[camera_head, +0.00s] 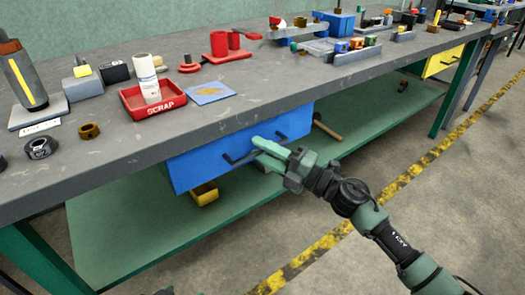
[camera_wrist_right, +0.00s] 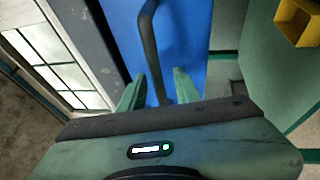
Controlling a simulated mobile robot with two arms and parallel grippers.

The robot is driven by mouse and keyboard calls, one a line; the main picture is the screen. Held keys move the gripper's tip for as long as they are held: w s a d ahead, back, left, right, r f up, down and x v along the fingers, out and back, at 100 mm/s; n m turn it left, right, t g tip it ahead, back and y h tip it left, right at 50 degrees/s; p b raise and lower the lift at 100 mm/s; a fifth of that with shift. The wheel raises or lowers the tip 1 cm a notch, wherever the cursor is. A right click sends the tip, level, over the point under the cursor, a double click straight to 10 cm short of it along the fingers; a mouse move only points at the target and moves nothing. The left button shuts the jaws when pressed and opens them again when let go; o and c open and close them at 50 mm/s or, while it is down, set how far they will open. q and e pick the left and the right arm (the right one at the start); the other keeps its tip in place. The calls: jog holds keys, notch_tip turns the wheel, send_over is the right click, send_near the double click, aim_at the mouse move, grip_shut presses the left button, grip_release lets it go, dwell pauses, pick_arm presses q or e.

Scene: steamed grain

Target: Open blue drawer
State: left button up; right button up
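The blue drawer (camera_head: 205,160) hangs under the front edge of the workbench, and its front looks closed. A dark bar handle (camera_head: 238,157) is on its front. My right gripper (camera_head: 262,148) is at the handle, with its green fingers pointing at the drawer front. In the right wrist view the dark handle (camera_wrist_right: 151,45) runs between the two green fingers, against the blue drawer front (camera_wrist_right: 188,40). The fingers stand apart with gaps beside the handle; contact is not visible.
The grey workbench top (camera_head: 280,85) lies above the drawer and carries a red scrap tray (camera_head: 135,106) and several tools. A green lower shelf (camera_head: 120,235) is below. A yellow object (camera_head: 204,194) is under the drawer. The floor in front is clear.

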grip_shut()
dwell(1.4)
